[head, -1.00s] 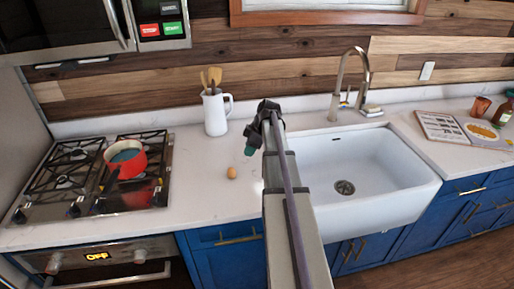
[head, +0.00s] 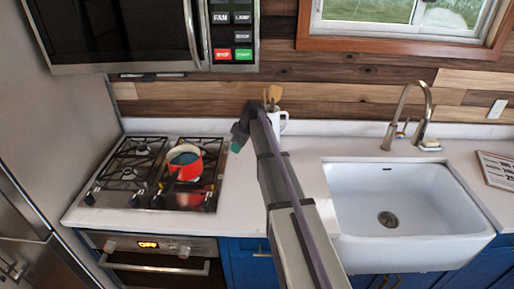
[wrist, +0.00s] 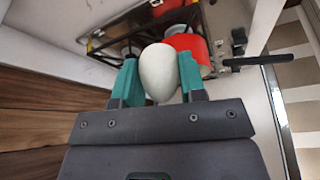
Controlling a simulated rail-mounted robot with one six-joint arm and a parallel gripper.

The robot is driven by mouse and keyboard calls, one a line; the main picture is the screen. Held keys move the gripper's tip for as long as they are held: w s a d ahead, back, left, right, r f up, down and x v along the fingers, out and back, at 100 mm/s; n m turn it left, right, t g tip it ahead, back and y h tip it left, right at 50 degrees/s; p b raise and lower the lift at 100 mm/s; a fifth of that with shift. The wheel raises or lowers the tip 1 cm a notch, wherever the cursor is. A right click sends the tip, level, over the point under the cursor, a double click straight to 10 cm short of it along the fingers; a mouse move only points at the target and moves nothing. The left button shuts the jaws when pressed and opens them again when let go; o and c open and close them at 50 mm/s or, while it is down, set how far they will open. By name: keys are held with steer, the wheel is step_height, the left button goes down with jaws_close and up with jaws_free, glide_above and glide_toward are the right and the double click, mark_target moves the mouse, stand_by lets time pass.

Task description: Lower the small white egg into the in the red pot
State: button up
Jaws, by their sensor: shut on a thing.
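The small white egg (wrist: 158,73) is held between the two teal fingers of my gripper (wrist: 158,88) in the wrist view. In the head view my gripper (head: 237,146) is up to the right of the stove, and the egg cannot be made out there. The red pot (head: 191,173) stands on the right part of the stove, with something blue-green inside. My gripper is to the right of the pot, apart from it. In the wrist view the red pot (wrist: 188,43) shows beyond the egg, partly hidden by it.
The gas stove (head: 128,181) has black grates. A microwave (head: 120,35) hangs above it. A white jug (head: 281,122) with wooden utensils stands behind my arm. The white sink (head: 345,205) is at right. The counter (head: 232,196) right of the stove looks clear.

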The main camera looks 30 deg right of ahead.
steer(key=w+a, duration=1.3)
steer(key=a, duration=0.3)
steer(key=shift+w+a+r, duration=0.15)
steer(key=shift+w+a, duration=0.05)
step_height(320, 180, down, 9)
steer(key=b, duration=0.9)
steer(key=shift+f+b, duration=0.5)
stand_by(0.6)
steer(key=o, duration=1)
